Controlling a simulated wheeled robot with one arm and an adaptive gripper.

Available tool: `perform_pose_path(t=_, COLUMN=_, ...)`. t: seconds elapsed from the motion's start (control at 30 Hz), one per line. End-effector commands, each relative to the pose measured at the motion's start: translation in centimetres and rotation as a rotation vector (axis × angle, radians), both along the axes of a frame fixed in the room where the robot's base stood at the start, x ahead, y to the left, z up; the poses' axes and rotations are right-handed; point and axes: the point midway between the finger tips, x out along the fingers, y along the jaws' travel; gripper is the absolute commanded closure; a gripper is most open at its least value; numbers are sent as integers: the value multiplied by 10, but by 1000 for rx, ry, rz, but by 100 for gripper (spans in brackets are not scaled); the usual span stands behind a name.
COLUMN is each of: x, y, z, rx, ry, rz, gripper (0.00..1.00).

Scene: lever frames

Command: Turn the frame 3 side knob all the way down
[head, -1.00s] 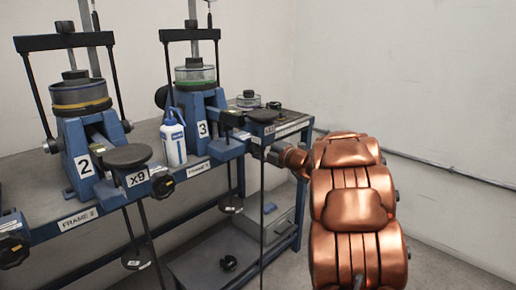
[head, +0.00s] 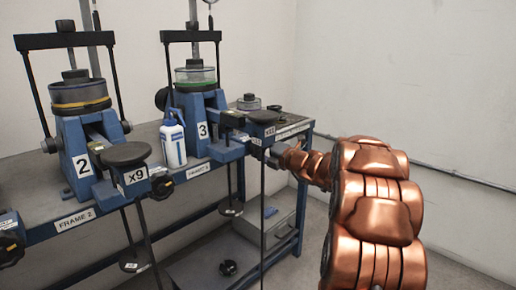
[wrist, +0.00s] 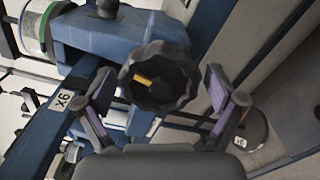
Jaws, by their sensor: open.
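Frame 3 (head: 203,130) is a blue stand with a number 3 label, in the middle of the head view. In the wrist view a black scalloped knob (wrist: 160,76) with a yellow mark is on a blue body, the mark pointing left. It appears to be frame 3's side knob; in the head view my gripper seems to hide it. My gripper (wrist: 157,92) is open, with one purple-padded finger on each side of the knob. I cannot tell whether either finger touches it. In the head view my gripper (head: 277,153) is at the right end of frame 3's beam.
Frame 2 (head: 82,165) stands to the left with its own front knob (head: 162,186). A white and blue bottle (head: 173,140) stands between the frames. A grey box (head: 265,234) is on the lower shelf. The right side by the wall is free.

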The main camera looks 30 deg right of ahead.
Motion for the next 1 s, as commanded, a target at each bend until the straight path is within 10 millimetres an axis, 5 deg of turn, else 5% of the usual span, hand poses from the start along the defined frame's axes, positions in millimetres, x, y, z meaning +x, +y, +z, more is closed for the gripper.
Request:
perform_pose_path(t=0.63, x=-53, y=-13, z=3, rx=3, ry=0, rz=-1, gripper=6)
perform_pose_path(t=1.0, x=-58, y=-13, z=-1, rx=1, ry=1, rz=1, gripper=6)
